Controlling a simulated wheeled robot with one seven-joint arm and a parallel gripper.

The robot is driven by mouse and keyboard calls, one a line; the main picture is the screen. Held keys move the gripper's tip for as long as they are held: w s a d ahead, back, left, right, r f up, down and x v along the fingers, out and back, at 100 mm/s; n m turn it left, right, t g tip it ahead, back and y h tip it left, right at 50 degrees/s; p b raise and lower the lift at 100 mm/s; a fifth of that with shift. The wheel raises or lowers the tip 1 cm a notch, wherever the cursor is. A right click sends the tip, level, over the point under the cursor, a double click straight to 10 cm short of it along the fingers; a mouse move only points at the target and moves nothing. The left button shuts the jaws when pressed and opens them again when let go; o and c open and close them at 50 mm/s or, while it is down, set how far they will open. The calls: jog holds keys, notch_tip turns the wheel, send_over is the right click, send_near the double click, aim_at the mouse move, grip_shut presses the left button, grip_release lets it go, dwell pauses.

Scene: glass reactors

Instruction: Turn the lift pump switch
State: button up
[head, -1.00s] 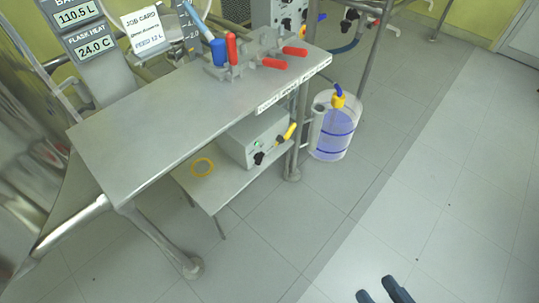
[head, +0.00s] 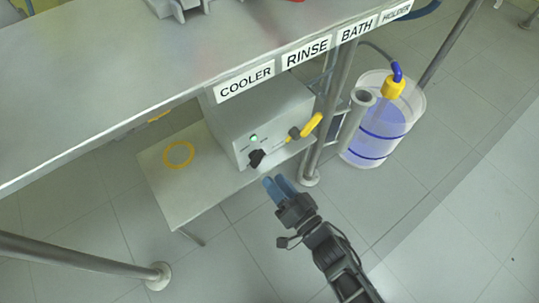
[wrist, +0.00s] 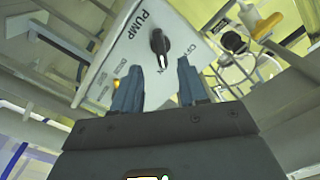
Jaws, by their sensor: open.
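The lift pump box (head: 230,118) is a pale grey unit on the low shelf under the bench; in the wrist view its tilted face (wrist: 125,50) reads "PUMP". Its switch is a black knob (head: 256,158), also seen in the wrist view (wrist: 158,42) with a pale mark at its lower end. The small lettering around it is hard to read. My gripper (head: 274,181) is open and empty, just in front of and below the knob in the head view. In the wrist view my two blue fingers (wrist: 158,65) stand apart, with the knob beyond the gap, apparently untouched.
A green lamp (head: 253,138) glows above the knob. A yellow-handled valve (head: 312,126) sticks out at the box's right. The bench edge (head: 290,62) overhangs the box. A bench leg (head: 325,130) and a jug of bluish liquid (head: 385,120) stand right. A yellow ring (head: 179,155) lies on the shelf.

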aim_at(260, 162)
jog(key=b+x, duration=0.2)
jog(key=x, duration=0.5)
jog(key=shift+w+a, duration=0.15)
jog(key=shift+w, duration=0.1)
jog(key=c, duration=0.7)
jog(key=shift+n, duration=0.3)
jog(key=n, duration=0.4)
jog(key=shift+n, duration=0.3)
jog(key=n, duration=0.6)
jog(key=shift+b, duration=0.4)
jog(key=shift+n, duration=0.3)
